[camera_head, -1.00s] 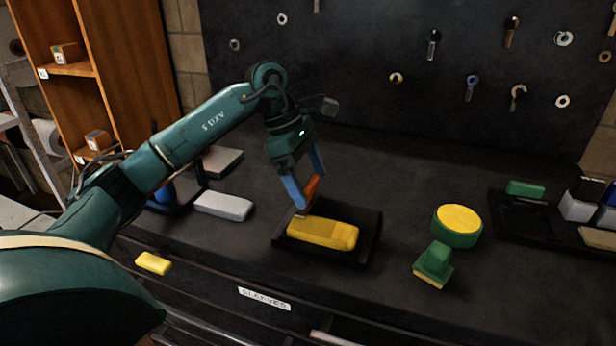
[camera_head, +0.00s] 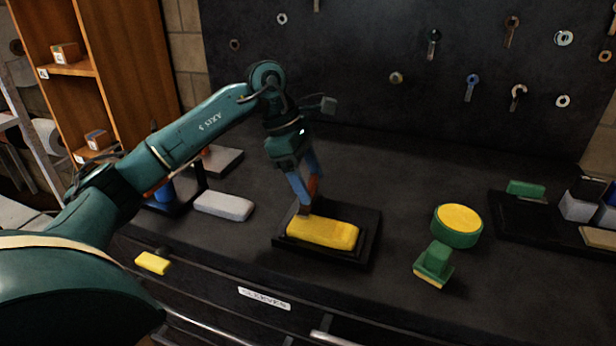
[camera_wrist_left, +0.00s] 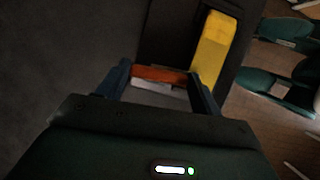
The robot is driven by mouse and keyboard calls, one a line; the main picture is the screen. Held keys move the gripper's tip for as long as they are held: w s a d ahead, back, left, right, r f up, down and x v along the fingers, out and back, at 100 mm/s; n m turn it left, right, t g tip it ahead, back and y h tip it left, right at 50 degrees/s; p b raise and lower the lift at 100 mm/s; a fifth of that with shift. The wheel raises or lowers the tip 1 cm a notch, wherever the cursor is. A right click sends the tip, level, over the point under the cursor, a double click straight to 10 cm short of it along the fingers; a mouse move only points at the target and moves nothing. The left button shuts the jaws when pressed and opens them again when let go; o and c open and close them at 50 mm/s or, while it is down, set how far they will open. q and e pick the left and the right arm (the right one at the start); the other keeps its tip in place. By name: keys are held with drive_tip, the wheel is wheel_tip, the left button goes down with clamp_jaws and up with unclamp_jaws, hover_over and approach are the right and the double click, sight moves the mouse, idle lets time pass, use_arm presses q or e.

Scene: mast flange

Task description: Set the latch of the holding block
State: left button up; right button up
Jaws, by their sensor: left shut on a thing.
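The holding block (camera_head: 368,243) is a low black base on the bench, with a yellow block (camera_head: 322,233) lying in it. The yellow block also shows in the left wrist view (camera_wrist_left: 213,50). My left gripper (camera_head: 308,200) is over the far left corner of the base, fingers pointing down. It is shut on an orange piece (camera_head: 313,186), seemingly the latch, which also shows between the blue fingers in the left wrist view (camera_wrist_left: 160,74). The fingers partly hide this piece and where it joins the base. My right gripper is not in view.
A green and yellow round piece (camera_head: 457,226) and a small green block (camera_head: 434,262) stand right of the base. A pale block (camera_head: 223,205) lies left, a yellow piece (camera_head: 153,262) near the front edge. A black tray (camera_head: 510,222) is at far right.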

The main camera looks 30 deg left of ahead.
use_arm(q)
drive_tip(key=n+t, duration=0.1)
drive_tip(key=n, duration=0.3)
drive_tip(key=shift+s+y, duration=0.1)
drive_tip(key=shift+y, duration=0.2)
drive_tip(key=n, duration=0.2)
drive_tip(key=n+t+y, duration=0.1)
drive_tip(key=n, duration=0.1)
drive_tip(key=shift+d+n+t+b, duration=0.15)
drive_tip(key=shift+n+t+b, duration=0.15)
drive_tip(key=shift+b, duration=0.1)
drive_tip(key=n+y, duration=0.1)
drive_tip(key=n, duration=0.1)
drive_tip(key=n+y, duration=0.1)
drive_tip(key=n, duration=0.1)
drive_tip(key=shift+d+t, duration=0.15)
drive_tip(key=shift+t, duration=0.15)
drive_tip(key=shift+n+y+b, duration=0.4)
drive_tip(key=shift+n+y, duration=0.4)
drive_tip(key=shift+n, duration=1.4)
drive_tip(key=o, duration=1)
drive_tip(key=shift+s, duration=0.1)
